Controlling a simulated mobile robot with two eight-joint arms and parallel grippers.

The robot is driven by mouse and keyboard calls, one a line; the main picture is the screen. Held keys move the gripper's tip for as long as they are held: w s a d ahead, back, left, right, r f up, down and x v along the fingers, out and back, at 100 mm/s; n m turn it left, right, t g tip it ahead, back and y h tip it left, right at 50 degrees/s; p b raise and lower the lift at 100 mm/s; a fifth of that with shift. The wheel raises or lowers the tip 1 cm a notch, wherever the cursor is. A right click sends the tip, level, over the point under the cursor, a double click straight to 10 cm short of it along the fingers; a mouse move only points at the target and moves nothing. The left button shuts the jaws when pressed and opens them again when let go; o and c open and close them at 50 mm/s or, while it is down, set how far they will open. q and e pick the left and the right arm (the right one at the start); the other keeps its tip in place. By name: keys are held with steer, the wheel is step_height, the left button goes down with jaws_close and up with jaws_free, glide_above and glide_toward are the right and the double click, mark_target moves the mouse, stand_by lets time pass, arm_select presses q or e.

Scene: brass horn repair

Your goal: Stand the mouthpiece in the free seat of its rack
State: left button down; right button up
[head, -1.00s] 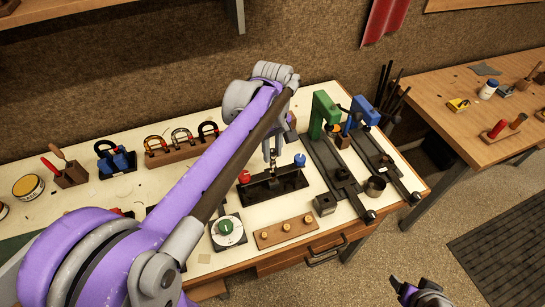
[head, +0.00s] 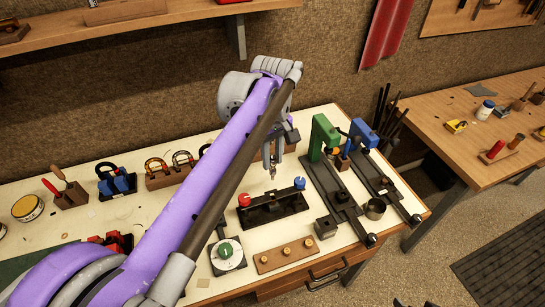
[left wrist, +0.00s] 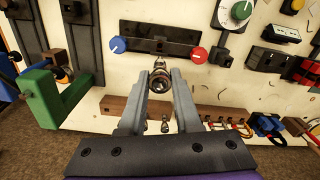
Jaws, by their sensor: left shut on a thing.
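My left gripper (head: 274,168) is shut on the brass mouthpiece (head: 273,173), held above the table behind the black fixture. In the left wrist view the mouthpiece (left wrist: 160,76) shows as a dark-centred round cup between the fingertips (left wrist: 160,80). A wooden block (left wrist: 118,104), which looks like the rack, lies behind the gripper in the left wrist view. A small metal piece (left wrist: 165,126) stands at it, between the fingers. The fingers hide part of the block, so I cannot tell which seat is free. My right gripper is not clearly in view.
The black fixture (head: 275,210) has a red and a blue knob. A wooden strip with brass knobs (head: 287,256) and a green dial (head: 226,251) stand in front. Green (head: 322,135) and blue (head: 361,132) clamps stand right. A slide rack (head: 165,180) is left.

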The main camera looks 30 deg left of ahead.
arm_select(q)
steer(key=shift+r+p, duration=0.6)
steer(key=shift+r, duration=0.85)
steer(key=shift+w, duration=0.1)
arm_select(e)
steer(key=shift+w+r, duration=0.35)
steer(key=shift+r, duration=0.2)
steer(key=shift+w+r, duration=0.3)
steer(key=shift+r, duration=0.25)
arm_select(q)
steer(key=shift+w, duration=0.1)
